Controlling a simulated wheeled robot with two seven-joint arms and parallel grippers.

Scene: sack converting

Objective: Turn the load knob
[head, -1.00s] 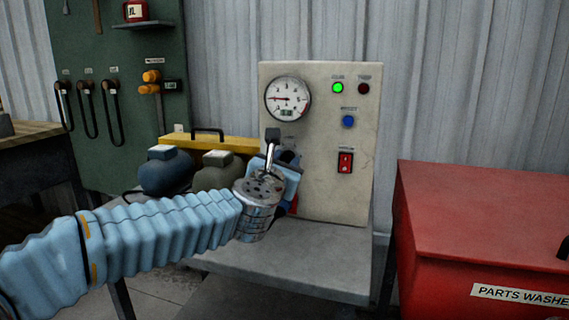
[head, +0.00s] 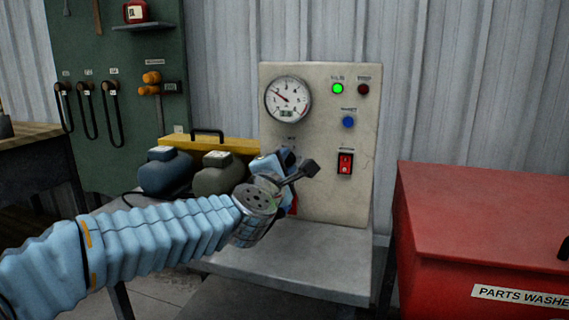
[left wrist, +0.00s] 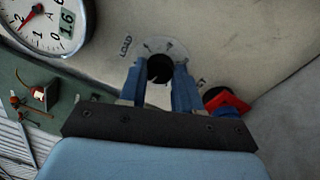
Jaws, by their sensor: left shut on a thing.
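The load knob (left wrist: 160,68) is a round black knob on a pale dial plate marked LOAD, low on the cream control panel (head: 325,195). My left gripper (left wrist: 163,88) has its two blue fingers on either side of the knob, shut on it. In the head view my left gripper (head: 272,168) is at the panel's lower left, and my wrist hides the knob. The round gauge (head: 288,98) above has its needle at the upper left; its small display reads about 1.6 in the left wrist view (left wrist: 67,24). My right gripper is not in view.
The panel carries a lit green lamp (head: 338,88), a dark red lamp (head: 363,88), a blue button (head: 348,121) and a red rocker switch (head: 345,162). Two rounded motors (head: 165,172) stand left on the grey bench (head: 320,262). A red parts washer (head: 480,220) stands right.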

